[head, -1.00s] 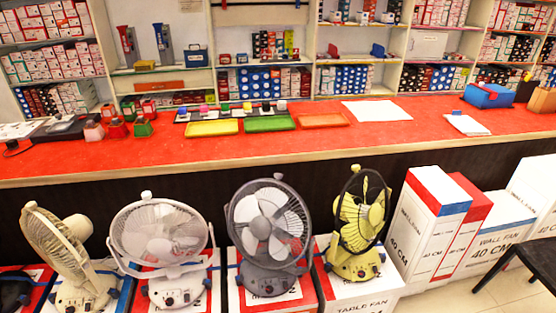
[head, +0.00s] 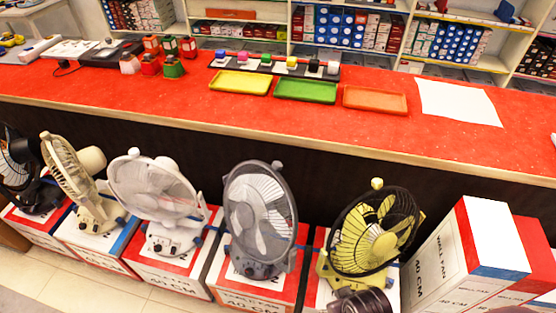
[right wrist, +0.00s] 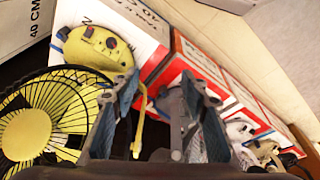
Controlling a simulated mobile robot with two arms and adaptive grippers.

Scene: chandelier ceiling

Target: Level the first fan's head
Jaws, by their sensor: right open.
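The yellow fan (head: 372,235) stands on a box at the right end of the fan row, its dark round cage leaning and turned to the left. The right wrist view shows its yellow hub (right wrist: 27,133), its base with knobs (right wrist: 98,45) and a thin yellow upright (right wrist: 139,125). My right gripper (right wrist: 158,92) is open, and the upright shows between its fingers; I cannot tell if they touch it. The grey fan (head: 260,215), white fan (head: 155,190), cream fan (head: 75,170) and a black fan (head: 22,165) stand to the left. My left gripper is out of view.
A long red counter (head: 300,120) runs behind the fans, with yellow, green and orange trays (head: 375,99) on it. Tall white and red boxes (head: 465,255) stand close to the right of the yellow fan. Tiled floor (head: 130,290) is clear at lower left.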

